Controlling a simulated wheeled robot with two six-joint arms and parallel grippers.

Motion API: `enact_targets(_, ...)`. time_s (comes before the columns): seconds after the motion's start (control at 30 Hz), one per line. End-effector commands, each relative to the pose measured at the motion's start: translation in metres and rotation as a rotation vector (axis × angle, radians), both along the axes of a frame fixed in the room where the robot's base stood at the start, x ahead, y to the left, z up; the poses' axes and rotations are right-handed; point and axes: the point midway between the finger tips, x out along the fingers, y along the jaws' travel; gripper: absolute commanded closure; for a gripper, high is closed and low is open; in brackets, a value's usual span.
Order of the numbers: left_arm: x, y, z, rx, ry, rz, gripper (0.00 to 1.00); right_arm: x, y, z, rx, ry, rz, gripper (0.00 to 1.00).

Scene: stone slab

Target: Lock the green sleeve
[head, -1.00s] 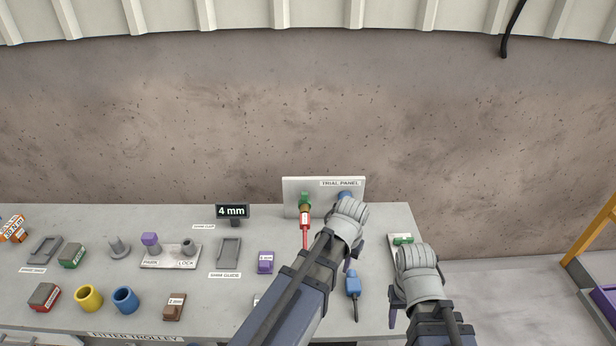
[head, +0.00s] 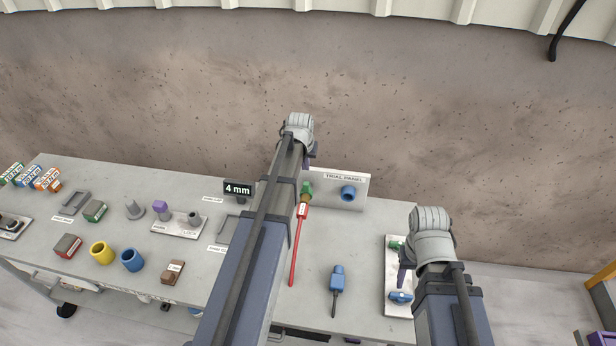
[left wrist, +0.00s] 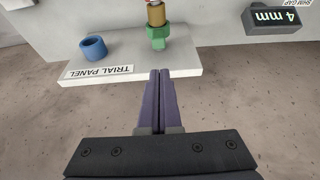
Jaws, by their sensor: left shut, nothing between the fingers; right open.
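The green sleeve (head: 306,187) is on the front of the white trial panel (head: 362,202), around a fitting with a brass part below it. A red plug with a red cable (head: 300,225) runs down from there. In the left wrist view the green sleeve (left wrist: 158,35) and brass part (left wrist: 156,14) show beyond my fingertips. My left gripper (head: 310,158) is shut and empty, above and apart from the panel; its purple fingers (left wrist: 160,75) are together. My right gripper (head: 405,274) is open above a white plate at the right end; its second finger is hidden.
A blue socket (head: 348,193) is on the panel, right of the sleeve. A blue plug (head: 337,278) lies on the bench. The white plate (head: 394,306) carries green and blue parts. A 4 mm display (head: 238,188) stands left. Blocks, rings and gauges fill the left side.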

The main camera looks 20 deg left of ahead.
Motion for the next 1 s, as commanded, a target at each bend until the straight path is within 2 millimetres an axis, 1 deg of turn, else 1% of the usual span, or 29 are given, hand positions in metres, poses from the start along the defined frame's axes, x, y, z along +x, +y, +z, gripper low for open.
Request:
enact_targets(0.17,0.001,0.0,-0.003,0.0,0.001,-0.001,1.0,0.0,0.0,-0.003,0.0,0.0,0.0,0.5)
enact_targets(0.37,0.005,0.0,-0.016,0.0,0.001,-0.001,1.0,0.0,0.0,-0.016,0.0,-0.001,0.0,0.5)
enact_targets(0.57,0.013,0.002,-0.04,0.0,0.001,-0.001,1.0,0.0,0.0,-0.04,-0.001,-0.001,0.001,0.5)
enact_targets(0.8,0.024,0.005,-0.075,0.0,0.001,-0.001,1.0,0.0,0.0,-0.075,-0.001,-0.001,0.008,0.5)
enact_targets(0.9,0.028,0.006,-0.086,0.0,0.001,-0.001,1.0,0.0,0.0,-0.086,-0.002,-0.001,0.011,0.5)
enact_targets(1.0,0.031,0.007,-0.093,0.0,0.001,-0.001,1.0,0.0,0.0,-0.093,-0.002,0.0,0.013,0.5)
